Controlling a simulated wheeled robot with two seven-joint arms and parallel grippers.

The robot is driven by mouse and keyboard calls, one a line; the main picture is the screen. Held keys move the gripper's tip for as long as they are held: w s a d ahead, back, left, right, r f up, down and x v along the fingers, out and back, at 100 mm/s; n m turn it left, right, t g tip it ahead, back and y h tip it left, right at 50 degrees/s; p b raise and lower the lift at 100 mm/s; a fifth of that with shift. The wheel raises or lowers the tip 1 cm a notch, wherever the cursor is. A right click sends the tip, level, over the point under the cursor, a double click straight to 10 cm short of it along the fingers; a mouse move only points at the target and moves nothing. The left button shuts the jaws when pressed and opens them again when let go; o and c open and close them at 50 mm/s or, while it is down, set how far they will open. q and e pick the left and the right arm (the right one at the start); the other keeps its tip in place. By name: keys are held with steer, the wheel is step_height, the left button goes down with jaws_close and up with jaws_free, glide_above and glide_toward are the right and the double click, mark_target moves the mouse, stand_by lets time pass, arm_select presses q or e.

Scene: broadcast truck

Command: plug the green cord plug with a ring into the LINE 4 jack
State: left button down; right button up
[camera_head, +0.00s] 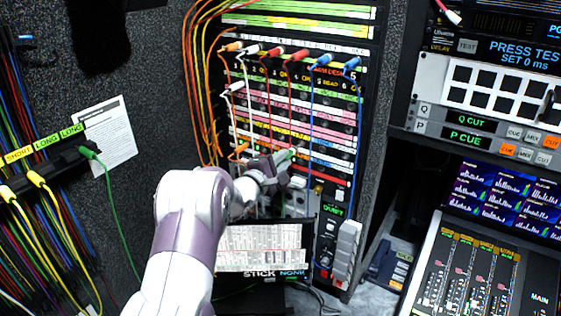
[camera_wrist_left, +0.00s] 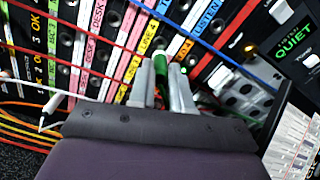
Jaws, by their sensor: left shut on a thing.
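My left gripper (camera_head: 277,168) is at the lower part of the patch panel (camera_head: 345,130). It is shut on a green plug (camera_head: 285,155), which also shows between the two grey fingers (camera_wrist_left: 163,85) in the left wrist view (camera_wrist_left: 160,66). The plug points at the panel, close to the yellow LINE 4 label (camera_wrist_left: 147,42). I cannot tell whether its tip is inside a jack, and no ring can be made out on it. Another green plug (camera_head: 87,152) sits in the holder at the left, its green cord hanging down. My right gripper is not in view.
Orange, white, red and blue cords hang from plugs along the panel's upper row (camera_head: 300,54) and cross its face. A printed sheet (camera_head: 262,247) stands below the gripper. A mixing console (camera_head: 470,265) is at the right.

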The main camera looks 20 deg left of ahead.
mark_target(294, 149)
arm_select(q)
steer(key=shift+p, duration=0.3)
stand_by(0.6)
stand_by(0.7)
steer(key=shift+p, duration=0.45)
steer(key=shift+w+d, duration=0.15)
steer(key=shift+w, duration=0.9)
steer(key=shift+w+d, duration=0.15)
steer(key=shift+w, duration=0.85)
